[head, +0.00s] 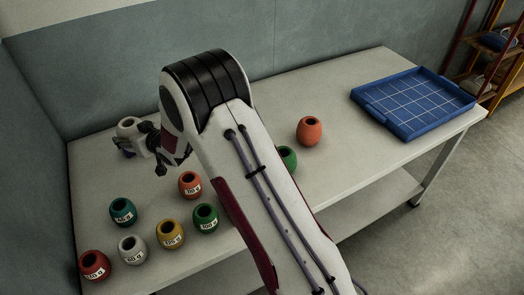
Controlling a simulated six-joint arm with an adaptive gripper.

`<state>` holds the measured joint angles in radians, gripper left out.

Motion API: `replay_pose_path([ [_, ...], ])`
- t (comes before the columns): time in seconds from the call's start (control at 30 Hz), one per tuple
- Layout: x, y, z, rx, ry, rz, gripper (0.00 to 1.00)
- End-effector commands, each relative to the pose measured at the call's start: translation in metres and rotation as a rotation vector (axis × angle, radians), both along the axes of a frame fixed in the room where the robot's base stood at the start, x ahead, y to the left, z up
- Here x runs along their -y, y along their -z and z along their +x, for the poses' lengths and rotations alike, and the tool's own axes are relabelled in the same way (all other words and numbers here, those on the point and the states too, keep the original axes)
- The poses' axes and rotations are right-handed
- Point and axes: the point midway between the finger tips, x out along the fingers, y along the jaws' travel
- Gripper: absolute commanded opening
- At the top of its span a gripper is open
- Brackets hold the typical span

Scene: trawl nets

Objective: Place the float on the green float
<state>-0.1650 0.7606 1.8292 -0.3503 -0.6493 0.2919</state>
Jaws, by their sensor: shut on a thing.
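Another green float (205,217), with a white label, stands upright at the front, left of my arm. Both green floats are apart from my gripper.
Labelled floats stand at the front left: teal (122,212), orange (190,184), yellow (170,234), white (132,249) and red (95,265). A plain orange float (309,131) stands right of my arm. A blue tray (376,113) lies at the right end. The table between is clear.

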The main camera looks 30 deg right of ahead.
Motion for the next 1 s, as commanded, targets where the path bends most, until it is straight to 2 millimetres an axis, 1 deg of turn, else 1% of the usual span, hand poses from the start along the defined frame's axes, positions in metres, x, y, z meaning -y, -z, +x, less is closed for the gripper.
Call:
replay_pose_path([
  [0.03,0.019,-0.005,0.005,0.003,0.026,0.000,0.35],
  [0.07,0.029,-0.008,0.007,0.003,0.039,0.000,0.35],
  [0.1,0.042,-0.011,0.009,0.003,0.057,0.000,0.35],
  [0.27,0.096,-0.022,0.014,0.002,0.120,0.000,0.35],
  [0.3,0.109,-0.025,0.014,0.001,0.136,0.000,0.35],
  [0.47,0.160,-0.036,0.012,0.002,0.184,-0.001,0.35],
  [0.5,0.173,-0.039,0.011,0.003,0.196,-0.001,0.35],
  [0.6,0.203,-0.045,0.006,0.002,0.222,-0.001,0.35],
  [0.77,0.249,-0.055,-0.004,0.001,0.261,-0.001,0.35],
  [0.8,0.261,-0.058,-0.007,0.002,0.271,-0.002,0.35],
  [1.0,0.314,-0.070,-0.027,0.001,0.311,-0.001,0.35],
])
